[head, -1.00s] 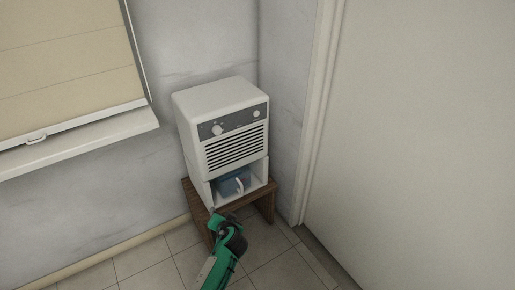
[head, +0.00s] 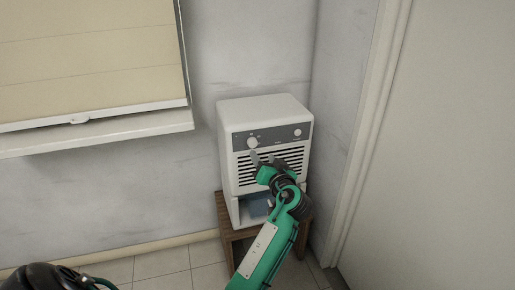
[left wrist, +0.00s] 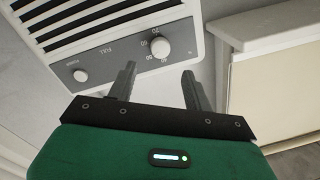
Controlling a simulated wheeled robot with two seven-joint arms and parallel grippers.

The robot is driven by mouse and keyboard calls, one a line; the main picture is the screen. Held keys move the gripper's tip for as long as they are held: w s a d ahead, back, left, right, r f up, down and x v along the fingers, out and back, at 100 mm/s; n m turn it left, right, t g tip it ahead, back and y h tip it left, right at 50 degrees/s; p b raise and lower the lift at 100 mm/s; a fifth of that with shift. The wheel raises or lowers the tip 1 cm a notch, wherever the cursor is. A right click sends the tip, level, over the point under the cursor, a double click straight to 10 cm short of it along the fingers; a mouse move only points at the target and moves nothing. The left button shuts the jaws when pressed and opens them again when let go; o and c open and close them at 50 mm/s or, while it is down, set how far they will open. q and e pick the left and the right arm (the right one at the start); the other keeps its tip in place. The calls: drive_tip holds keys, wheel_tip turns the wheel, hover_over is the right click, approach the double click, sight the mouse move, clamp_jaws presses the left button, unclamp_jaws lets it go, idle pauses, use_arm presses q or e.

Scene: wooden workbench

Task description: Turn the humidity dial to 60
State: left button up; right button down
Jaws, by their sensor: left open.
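The white dehumidifier (head: 262,113) stands in the corner, with a grey control strip across its front. The humidity dial (head: 252,143) is a round white knob at the left of that strip. In the left wrist view the dial (left wrist: 160,47) appears upside down, with numbers printed around it; I cannot tell its pointer's setting. My left gripper (head: 262,157) is open just in front of the dial and slightly below it in the head view. In the left wrist view its fingers (left wrist: 158,72) are apart and empty, with the dial beyond their tips. My right gripper is not in view.
A smaller white knob (head: 297,132) sits at the right of the strip. Dark louvres (head: 290,158) lie below. A wooden stand (head: 226,217) carries the dehumidifier. A windowsill (head: 95,134) juts out to the left, and a door frame (head: 362,150) is to the right.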

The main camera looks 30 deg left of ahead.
sight(254, 144)
use_arm(q)
drive_tip(key=x, duration=0.7)
drive_tip(key=shift+w+a, duration=0.15)
drive_tip(key=shift+w, duration=0.05)
drive_tip(key=c, duration=1)
drive_tip(key=shift+o, duration=0.2)
